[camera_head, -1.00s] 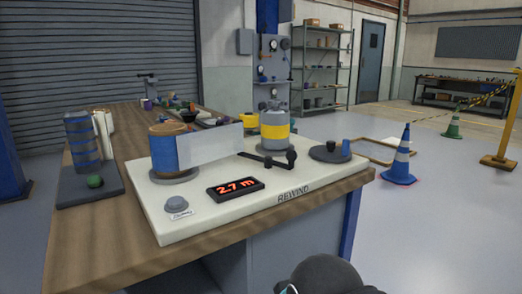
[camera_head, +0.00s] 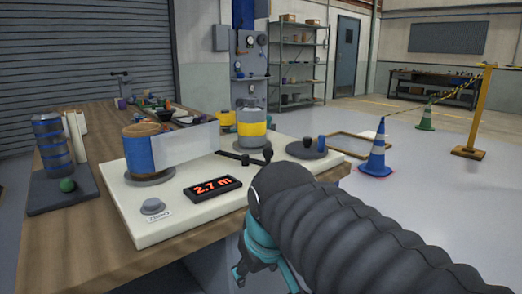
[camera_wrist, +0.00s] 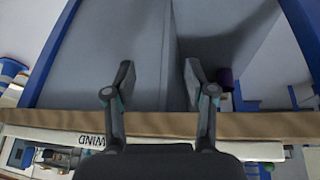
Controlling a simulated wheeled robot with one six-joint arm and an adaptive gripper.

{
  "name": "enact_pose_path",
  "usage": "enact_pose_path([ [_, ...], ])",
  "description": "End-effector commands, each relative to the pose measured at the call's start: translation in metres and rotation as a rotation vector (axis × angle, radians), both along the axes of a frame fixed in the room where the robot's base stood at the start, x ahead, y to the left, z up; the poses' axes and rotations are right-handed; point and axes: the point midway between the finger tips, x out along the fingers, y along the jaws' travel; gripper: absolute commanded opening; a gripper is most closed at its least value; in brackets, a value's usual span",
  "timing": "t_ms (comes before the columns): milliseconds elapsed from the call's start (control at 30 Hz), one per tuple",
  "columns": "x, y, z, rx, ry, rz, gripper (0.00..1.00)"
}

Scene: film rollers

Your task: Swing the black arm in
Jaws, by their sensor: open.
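The black arm (camera_head: 240,158) lies low on the white rewind board (camera_head: 122,208), with a round black knob (camera_head: 267,153) at its right end. It sits between the blue film roll (camera_head: 140,153), with its pale film sheet, and the dark disc with a blue peg (camera_head: 306,149). My gripper (camera_head: 243,272) is in front of the board's front edge, nearer the camera and below the black arm, apart from it. In the wrist view my gripper (camera_wrist: 159,82) is open and empty, facing the grey bench side. The black arm is not recognisable in the wrist view.
A red display reading 2.7 m (camera_head: 213,188) and a grey button (camera_head: 152,206) are on the board. A yellow-banded grey canister (camera_head: 251,128) stands behind the arm.

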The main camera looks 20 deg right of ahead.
Motion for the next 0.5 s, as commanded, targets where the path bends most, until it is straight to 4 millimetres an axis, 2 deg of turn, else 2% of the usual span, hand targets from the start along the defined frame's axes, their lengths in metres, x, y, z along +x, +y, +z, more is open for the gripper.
enact_pose_path([
  [33,0.016,-0.004,0.023,-0.021,0.015,0.023,0.55],
  [200,0.056,-0.018,0.085,-0.087,0.071,0.113,0.55],
  [500,0.123,-0.047,0.172,-0.183,0.176,0.265,0.55],
])
